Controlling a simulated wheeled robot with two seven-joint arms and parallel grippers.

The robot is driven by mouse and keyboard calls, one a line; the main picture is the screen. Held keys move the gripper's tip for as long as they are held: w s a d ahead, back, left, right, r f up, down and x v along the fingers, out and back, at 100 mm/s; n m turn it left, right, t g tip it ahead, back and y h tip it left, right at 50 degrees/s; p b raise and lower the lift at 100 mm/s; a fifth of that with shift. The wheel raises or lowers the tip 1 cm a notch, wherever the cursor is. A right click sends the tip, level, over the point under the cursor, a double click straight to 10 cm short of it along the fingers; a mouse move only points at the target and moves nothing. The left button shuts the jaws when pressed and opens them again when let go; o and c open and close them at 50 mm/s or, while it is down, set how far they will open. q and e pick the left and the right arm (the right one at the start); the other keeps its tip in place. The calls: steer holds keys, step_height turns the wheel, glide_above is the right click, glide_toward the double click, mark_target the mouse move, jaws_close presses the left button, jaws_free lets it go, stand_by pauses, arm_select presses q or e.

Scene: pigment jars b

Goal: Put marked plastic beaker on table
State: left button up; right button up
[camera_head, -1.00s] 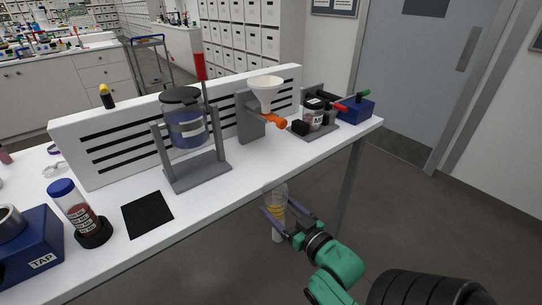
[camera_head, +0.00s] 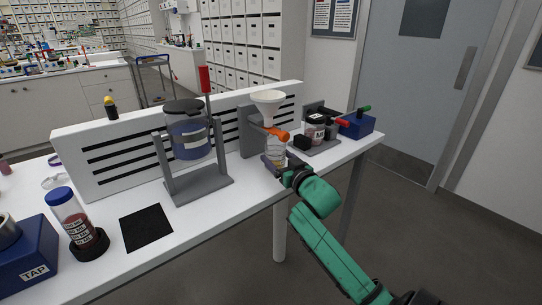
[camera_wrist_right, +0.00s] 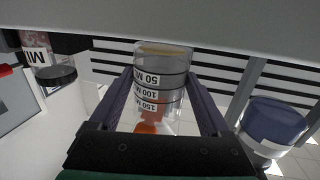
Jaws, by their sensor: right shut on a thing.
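The marked plastic beaker (camera_head: 276,151) is clear, with an amber tint, and is under the orange spout of the funnel stand in the head view. In the right wrist view the beaker (camera_wrist_right: 161,82) shows white labels reading 50, 100 and 150 ML, upside down in the picture. My right gripper (camera_head: 276,165) is shut on it, one finger on each side. My left gripper is not in view.
A drum in a grey frame (camera_head: 190,182) stands to the left, a jar (camera_head: 314,130) on a grey base to the right. A black mat (camera_head: 146,228) lies front left, beside a capped tube (camera_head: 68,213).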

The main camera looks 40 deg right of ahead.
mark_target(271, 156)
steer(key=x, duration=0.4)
steer(key=shift+w+r, duration=0.15)
steer(key=shift+r, duration=0.15)
steer(key=shift+w+f, duration=0.1)
steer(key=shift+f, duration=0.9)
steer(key=shift+r, duration=0.1)
steer(key=o, duration=1.3)
